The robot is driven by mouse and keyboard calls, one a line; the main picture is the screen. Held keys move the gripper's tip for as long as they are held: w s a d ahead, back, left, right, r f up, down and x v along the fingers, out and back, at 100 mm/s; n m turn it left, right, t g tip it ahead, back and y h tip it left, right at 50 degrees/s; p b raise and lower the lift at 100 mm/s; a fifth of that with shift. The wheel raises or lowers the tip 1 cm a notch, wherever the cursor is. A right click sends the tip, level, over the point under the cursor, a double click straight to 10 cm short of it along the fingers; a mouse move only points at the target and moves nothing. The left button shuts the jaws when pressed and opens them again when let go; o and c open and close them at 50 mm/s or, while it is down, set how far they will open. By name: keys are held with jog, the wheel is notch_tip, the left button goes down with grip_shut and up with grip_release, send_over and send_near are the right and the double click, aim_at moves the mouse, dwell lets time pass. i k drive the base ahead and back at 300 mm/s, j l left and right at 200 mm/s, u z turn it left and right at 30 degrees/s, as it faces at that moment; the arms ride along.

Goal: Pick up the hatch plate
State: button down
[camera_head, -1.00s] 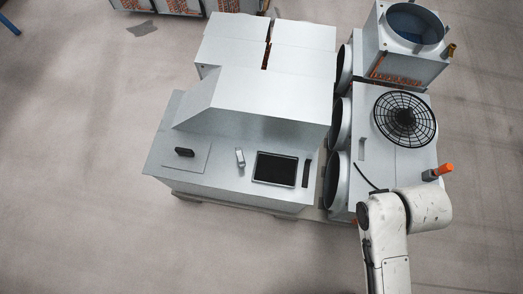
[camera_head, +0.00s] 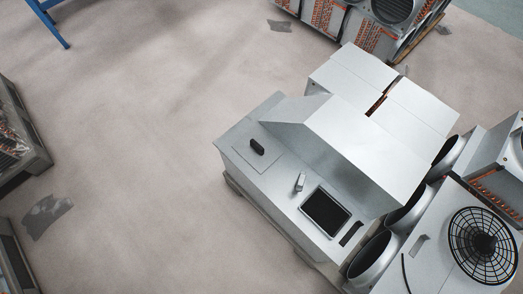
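The hatch plate (camera_head: 265,160) looks like a thin, light grey square panel with a black handle (camera_head: 257,146). It lies flat on the left end of the low front top of the grey machine (camera_head: 285,175). The handle stands up from the plate's middle. My gripper and arm are not in view, and nothing touches the plate.
A small metal latch-like part (camera_head: 299,182), a dark framed panel (camera_head: 325,211) and a black slot (camera_head: 351,234) sit right of the plate. A sloped hood (camera_head: 345,140) rises behind. A fan unit (camera_head: 483,244) stands at right. Floor (camera_head: 150,160) left of the machine is open.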

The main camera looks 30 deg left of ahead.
aim_at(256, 149)
jog(key=u, duration=0.4)
jog(key=i+j+u, duration=0.1)
jog(key=u, duration=0.65)
jog(key=i+u, duration=0.1)
jog(key=u, duration=0.3)
jog(key=i+u, duration=0.1)
jog(key=i, duration=0.65)
